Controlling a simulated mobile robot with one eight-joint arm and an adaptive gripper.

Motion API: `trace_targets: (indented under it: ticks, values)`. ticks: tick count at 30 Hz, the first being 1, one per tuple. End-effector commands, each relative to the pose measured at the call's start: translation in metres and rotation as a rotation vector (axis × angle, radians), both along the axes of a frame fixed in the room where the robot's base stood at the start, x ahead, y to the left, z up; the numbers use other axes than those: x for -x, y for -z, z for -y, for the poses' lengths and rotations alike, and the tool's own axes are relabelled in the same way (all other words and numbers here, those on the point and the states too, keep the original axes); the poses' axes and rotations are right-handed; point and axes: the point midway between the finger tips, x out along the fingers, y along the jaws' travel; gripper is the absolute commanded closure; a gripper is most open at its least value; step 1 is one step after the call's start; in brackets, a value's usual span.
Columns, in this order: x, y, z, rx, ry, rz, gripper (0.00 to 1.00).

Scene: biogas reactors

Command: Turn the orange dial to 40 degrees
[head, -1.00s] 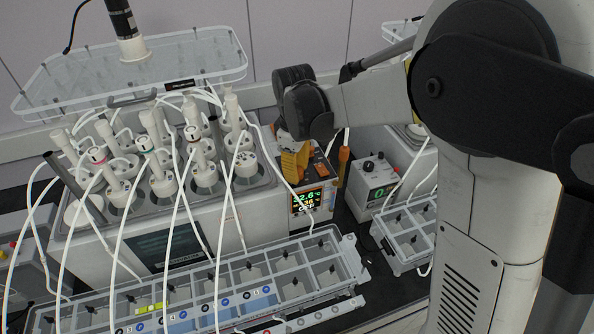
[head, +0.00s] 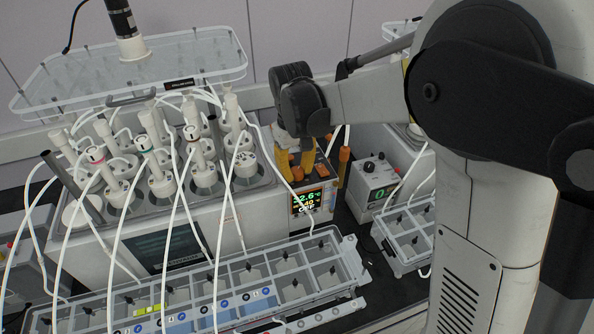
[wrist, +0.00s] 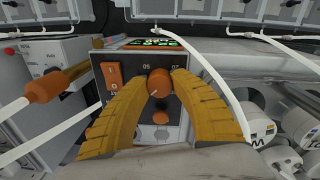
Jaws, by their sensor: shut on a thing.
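The orange dial (wrist: 159,82) sits on the dark panel of the heater unit, between my two yellow finger pads in the wrist view. My gripper (wrist: 162,79) is shut on the dial, with one finger on each side. A pale mark shows on the dial's lower face.
An orange rocker switch (wrist: 113,76) is left of the dial, and a second orange knob (wrist: 160,117) is below it. A white tube (wrist: 205,70) passes close on the right. An orange-handled fitting (wrist: 44,88) is at the left. Reactor bottles (head: 160,180) stand beside the unit.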

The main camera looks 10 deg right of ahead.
Motion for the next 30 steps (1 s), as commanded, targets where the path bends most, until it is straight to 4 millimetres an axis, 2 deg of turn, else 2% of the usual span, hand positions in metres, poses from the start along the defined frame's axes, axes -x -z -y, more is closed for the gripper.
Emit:
trace_targets:
  ticks: [13,14,15,16,25,30]
  values:
    - [0.000,0.000,0.000,-0.001,0.009,-0.001,1.00]
    - [0.000,0.000,0.000,-0.001,0.009,-0.001,0.63]
    - [0.000,0.000,0.000,-0.001,0.009,-0.001,0.51]
    - [0.000,0.000,0.000,-0.001,0.009,-0.001,0.47]
    - [0.000,-0.001,0.000,0.000,0.009,0.000,0.47]
    - [0.001,-0.020,-0.001,0.000,0.009,0.000,0.47]
